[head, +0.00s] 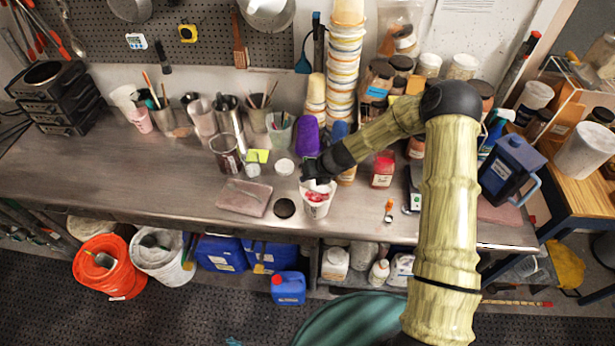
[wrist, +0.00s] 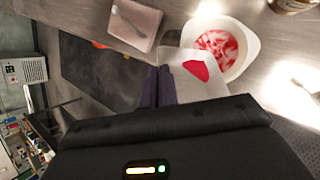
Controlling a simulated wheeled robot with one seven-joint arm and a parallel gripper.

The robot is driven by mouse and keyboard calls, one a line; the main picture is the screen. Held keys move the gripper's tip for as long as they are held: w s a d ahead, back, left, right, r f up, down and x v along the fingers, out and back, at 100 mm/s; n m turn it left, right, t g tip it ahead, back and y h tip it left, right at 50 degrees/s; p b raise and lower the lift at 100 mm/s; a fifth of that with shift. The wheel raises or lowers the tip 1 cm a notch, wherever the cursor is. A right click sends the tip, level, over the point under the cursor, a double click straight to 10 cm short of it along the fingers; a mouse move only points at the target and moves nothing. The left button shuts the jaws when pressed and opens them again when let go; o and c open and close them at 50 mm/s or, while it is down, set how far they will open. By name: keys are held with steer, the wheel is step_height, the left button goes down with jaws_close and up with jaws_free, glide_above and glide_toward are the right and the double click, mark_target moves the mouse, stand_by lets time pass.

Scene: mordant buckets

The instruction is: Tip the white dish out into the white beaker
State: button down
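The white beaker (head: 316,209) stands on the bench in the head view, with red and white contents at its mouth. The wrist view looks into the beaker (wrist: 245,62) and shows red stuff spread over its white inside. My gripper (head: 312,178) is just above the beaker. In the wrist view my gripper's dark fingers (wrist: 158,76) are shut on the edge of the white dish (wrist: 200,92). The dish looks tilted, with one side over the beaker's rim. A red patch shows in the dish. The dish is small and partly hidden by my gripper in the head view.
A black round lid (head: 285,208) and a pinkish slab with a spoon (head: 244,197) lie left of the beaker. A white round lid (head: 284,167) is behind. A red-labelled jar (head: 383,169) stands to the right. The bench front edge is close.

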steer(key=shift+w+d, duration=0.1)
steer(key=shift+w+d+r+g, duration=0.1)
steer(key=shift+w+g, duration=0.3)
steer(key=shift+g, duration=0.2)
steer(key=shift+w+m, duration=0.1)
steer(key=shift+m, duration=0.2)
stand_by(0.3)
steer(key=shift+w+d+g+y, duration=0.15)
steer(key=shift+w+g+y, duration=0.15)
steer(key=shift+w+g, duration=0.25)
steer(key=shift+s, duration=0.1)
stand_by(0.5)
steer(key=shift+w+d+m+g, duration=0.2)
steer(key=shift+w+m+g, duration=0.2)
steer(key=shift+w+g, duration=0.25)
steer(key=shift+y, duration=0.3)
steer(key=shift+w+d+f+g, duration=0.2)
steer(key=shift+w+g, duration=0.35)
steer(key=shift+g, duration=0.05)
